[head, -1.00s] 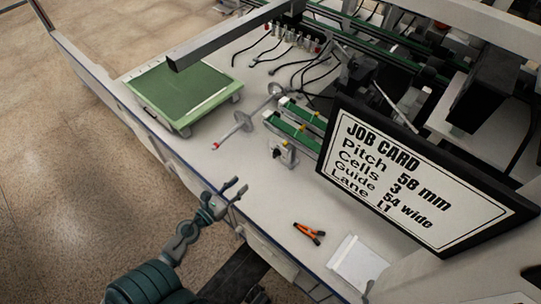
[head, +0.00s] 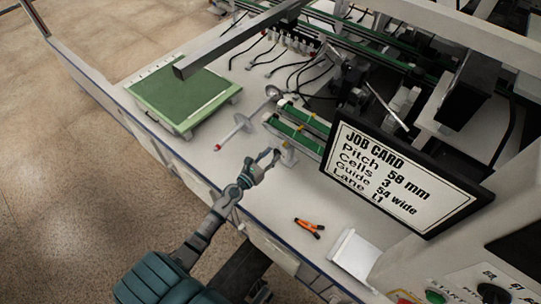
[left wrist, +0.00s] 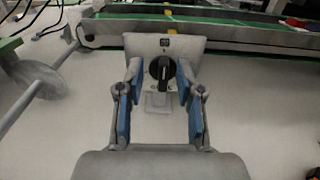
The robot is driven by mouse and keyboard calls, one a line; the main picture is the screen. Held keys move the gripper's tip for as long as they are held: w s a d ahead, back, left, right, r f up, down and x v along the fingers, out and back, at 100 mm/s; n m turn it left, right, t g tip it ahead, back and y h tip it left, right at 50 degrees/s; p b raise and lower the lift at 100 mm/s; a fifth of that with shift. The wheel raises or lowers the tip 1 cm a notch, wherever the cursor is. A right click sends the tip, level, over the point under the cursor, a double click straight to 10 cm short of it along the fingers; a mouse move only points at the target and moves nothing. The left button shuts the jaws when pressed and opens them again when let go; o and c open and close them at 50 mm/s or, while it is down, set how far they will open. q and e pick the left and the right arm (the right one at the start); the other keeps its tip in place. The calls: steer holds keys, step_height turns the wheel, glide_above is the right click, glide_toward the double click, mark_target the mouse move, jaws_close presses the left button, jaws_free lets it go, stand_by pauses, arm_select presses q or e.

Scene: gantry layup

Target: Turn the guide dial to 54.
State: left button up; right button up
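The guide dial (left wrist: 161,70) is a black knob on a small grey plate (left wrist: 136,46), in the middle of the left wrist view. A small dark marking (left wrist: 165,43) sits above it, too small to read surely. My left gripper (left wrist: 160,92) is open, its blue-padded fingers spread to either side below the knob, with nothing between them. In the head view my left gripper (head: 268,160) is by the front end of the green rails, partly covering the dial's mount (head: 289,156). The job card (head: 400,182) reads Guide 54 wide. My right gripper is not in view.
Green rails (head: 300,128) lie behind the dial. A rod with discs (head: 241,122) is left of it, and a green-topped tray (head: 182,97) is further left.

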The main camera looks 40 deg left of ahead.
arm_select(q)
steer(key=shift+w+d, duration=0.15)
steer(key=shift+d, duration=0.05)
steer(key=shift+r, duration=0.1)
steer(key=shift+c, duration=0.2)
jaws_close()
